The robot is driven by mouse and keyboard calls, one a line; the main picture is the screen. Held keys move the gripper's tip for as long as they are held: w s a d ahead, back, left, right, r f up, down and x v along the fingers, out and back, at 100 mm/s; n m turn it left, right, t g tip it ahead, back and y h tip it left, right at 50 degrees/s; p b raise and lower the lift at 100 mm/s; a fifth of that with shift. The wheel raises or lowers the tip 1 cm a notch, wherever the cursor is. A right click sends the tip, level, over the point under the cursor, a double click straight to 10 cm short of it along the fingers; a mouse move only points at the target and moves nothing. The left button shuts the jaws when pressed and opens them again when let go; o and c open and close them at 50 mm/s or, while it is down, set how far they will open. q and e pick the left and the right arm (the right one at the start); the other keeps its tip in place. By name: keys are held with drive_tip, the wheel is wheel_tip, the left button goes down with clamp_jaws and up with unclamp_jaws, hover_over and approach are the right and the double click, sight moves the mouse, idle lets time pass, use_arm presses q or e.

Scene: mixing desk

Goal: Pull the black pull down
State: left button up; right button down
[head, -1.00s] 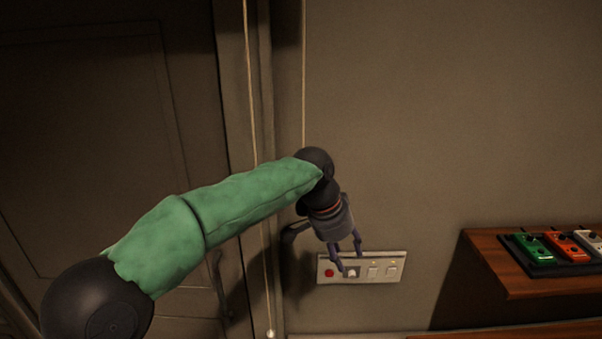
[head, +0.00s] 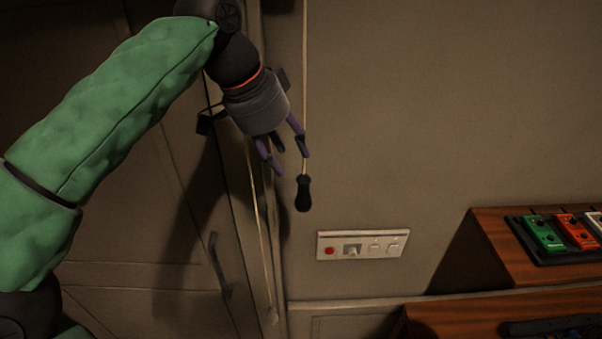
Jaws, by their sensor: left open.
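The black pull (head: 303,193) hangs at the end of a thin cord (head: 305,60) in front of the wall, in the middle of the head view. My left gripper (head: 290,160) is open, with its fingers pointing down, just above and to the left of the black pull. One finger is close to the cord in the picture; I cannot tell whether it touches. Nothing shows between the fingers. My right gripper is not in view.
A second cord (head: 256,200) with a pale end hangs to the left, by the door (head: 120,240) with its handle (head: 218,265). A switch panel (head: 363,244) is on the wall below right. A wooden shelf (head: 490,250) with coloured pedals stands at right.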

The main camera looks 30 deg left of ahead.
sight(300, 177)
use_arm(q)
drive_tip(key=x, duration=0.7)
drive_tip(key=shift+w+a+f, duration=0.2)
drive_tip(key=shift+w, duration=0.05)
drive_tip(key=shift+w+d+f, duration=0.1)
drive_tip(key=shift+d+f, duration=0.1)
drive_tip(key=shift+f, duration=0.35)
drive_tip(key=shift+w+f, duration=0.2)
drive_tip(key=shift+s, duration=0.1)
clamp_jaws()
